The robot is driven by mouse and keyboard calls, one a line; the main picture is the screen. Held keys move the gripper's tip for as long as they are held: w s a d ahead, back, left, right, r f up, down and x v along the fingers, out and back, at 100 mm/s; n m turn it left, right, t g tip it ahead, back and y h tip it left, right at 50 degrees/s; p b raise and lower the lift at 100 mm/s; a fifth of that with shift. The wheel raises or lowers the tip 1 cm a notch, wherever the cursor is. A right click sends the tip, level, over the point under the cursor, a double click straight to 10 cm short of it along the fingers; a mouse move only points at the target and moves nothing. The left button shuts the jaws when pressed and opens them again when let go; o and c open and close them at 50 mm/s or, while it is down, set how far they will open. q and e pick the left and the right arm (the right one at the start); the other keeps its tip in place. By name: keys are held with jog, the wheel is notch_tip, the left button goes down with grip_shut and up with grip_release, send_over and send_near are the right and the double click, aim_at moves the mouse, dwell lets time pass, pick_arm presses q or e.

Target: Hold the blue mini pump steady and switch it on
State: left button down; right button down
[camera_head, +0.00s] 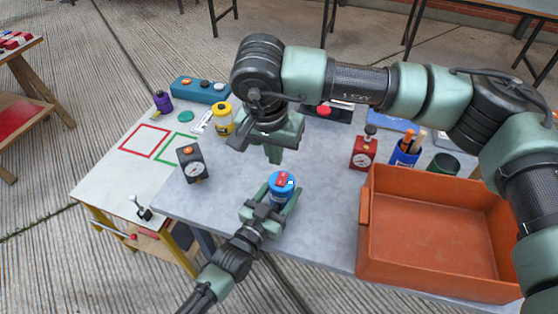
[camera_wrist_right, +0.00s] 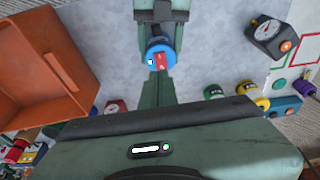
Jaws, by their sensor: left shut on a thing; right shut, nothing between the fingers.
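The blue mini pump (camera_head: 280,194) stands upright near the front of the grey table, with a red switch (camera_head: 281,181) on its top. My left gripper (camera_head: 279,200) is shut around the pump's body from the front. My right gripper (camera_head: 273,158) is shut and empty, pointing down above and just behind the pump, apart from it in the head view. In the right wrist view the pump's blue top (camera_wrist_right: 152,58) and red switch (camera_wrist_right: 161,61) show beyond my fingers. I cannot tell which way the switch is set.
An orange crate (camera_head: 364,228) stands close on the right. A black gauge box (camera_head: 191,163), a yellow pump (camera_head: 222,120) and a purple one (camera_head: 162,102) stand to the left. A red gauge box (camera_head: 362,153) and a blue cup (camera_head: 404,155) stand behind the crate.

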jog(key=shift+s+a+r, duration=0.1)
jog(key=shift+s+r, duration=0.25)
jog(key=shift+r, duration=0.35)
jog(key=shift+s+a+r, duration=0.1)
jog(key=shift+s+r, duration=0.25)
jog(key=shift+r, duration=0.3)
pick_arm(q)
jog(key=shift+c, duration=1.5)
grip_release()
